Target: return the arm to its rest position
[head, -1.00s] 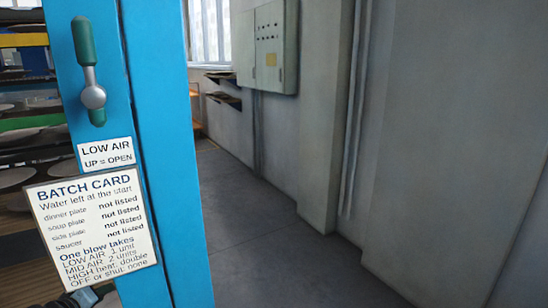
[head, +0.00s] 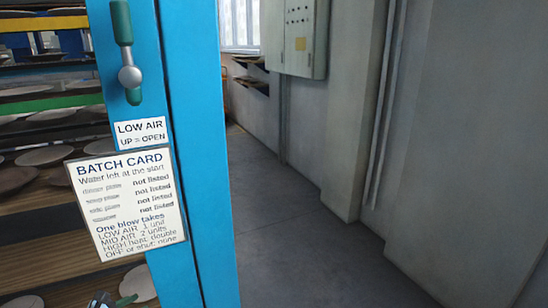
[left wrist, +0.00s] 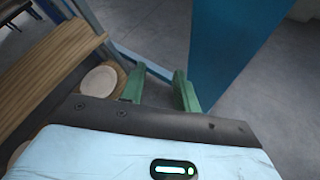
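My left gripper (left wrist: 158,88) shows in the left wrist view with its two green fingers apart and nothing between them. It is near the blue post and a wooden slatted shelf (left wrist: 50,65) with a pale plate (left wrist: 99,81). In the head view only a small dark and green part of what looks like this gripper (head: 115,300) shows at the bottom left, below the batch card (head: 127,205). My right gripper is in neither view.
The blue post (head: 195,170) bears a green-handled lever (head: 122,24) pointing up, above a LOW AIR label (head: 139,132). Racks with several plates (head: 45,156) stand left. Grey floor (head: 290,250) is clear to the right. A grey cabinet (head: 298,35) hangs on the wall.

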